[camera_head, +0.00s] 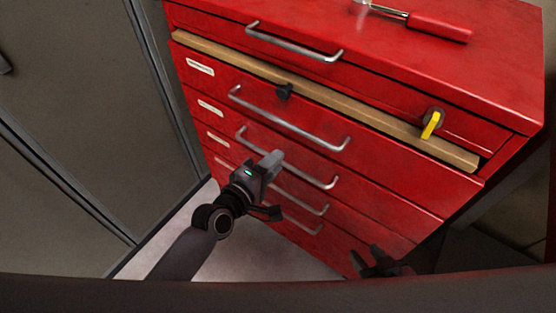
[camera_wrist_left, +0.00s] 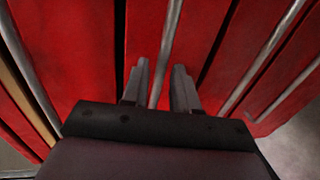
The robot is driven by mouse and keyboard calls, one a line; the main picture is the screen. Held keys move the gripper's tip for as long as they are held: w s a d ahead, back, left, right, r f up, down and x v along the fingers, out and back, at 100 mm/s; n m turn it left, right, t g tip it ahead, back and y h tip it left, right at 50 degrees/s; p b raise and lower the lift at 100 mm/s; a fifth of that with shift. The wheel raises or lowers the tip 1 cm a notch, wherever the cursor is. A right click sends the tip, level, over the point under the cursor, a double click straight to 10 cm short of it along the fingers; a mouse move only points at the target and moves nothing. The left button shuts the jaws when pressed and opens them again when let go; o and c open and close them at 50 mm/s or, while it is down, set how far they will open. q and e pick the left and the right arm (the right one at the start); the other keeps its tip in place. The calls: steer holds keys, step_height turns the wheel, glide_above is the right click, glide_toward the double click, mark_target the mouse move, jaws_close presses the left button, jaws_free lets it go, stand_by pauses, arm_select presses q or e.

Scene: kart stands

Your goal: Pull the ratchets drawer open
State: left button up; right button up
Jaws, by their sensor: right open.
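A red drawer cabinet (camera_head: 390,165) shows several stacked drawers with metal bar handles and small white labels (camera_head: 200,67) too small to read, so I cannot tell which is the ratchets drawer. My left gripper (camera_head: 270,187) is at the middle drawers. In the left wrist view its open fingers (camera_wrist_left: 160,88) straddle a bar handle (camera_wrist_left: 170,45), which appears to be that of the second drawer (camera_head: 320,180) below the wooden strip. I cannot tell whether they touch it. My right gripper (camera_head: 380,262) is open and empty near the cabinet's lower front. The drawers look closed.
A wooden strip (camera_head: 340,98) crosses the upper front, with a black knob (camera_head: 284,91) below it and a yellow lever (camera_head: 431,124) at the right. A red-handled tool (camera_head: 438,27) lies on top. A grey cabinet (camera_head: 80,110) stands left; pale floor shows below.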

arm_select(q)
steer(key=shift+x, duration=0.85)
steer(key=shift+w+d+f, duration=0.1)
steer(key=shift+w+d, duration=0.05)
jaws_close()
arm_select(e)
steer(key=shift+w, duration=0.1)
steer(key=shift+f, duration=0.15)
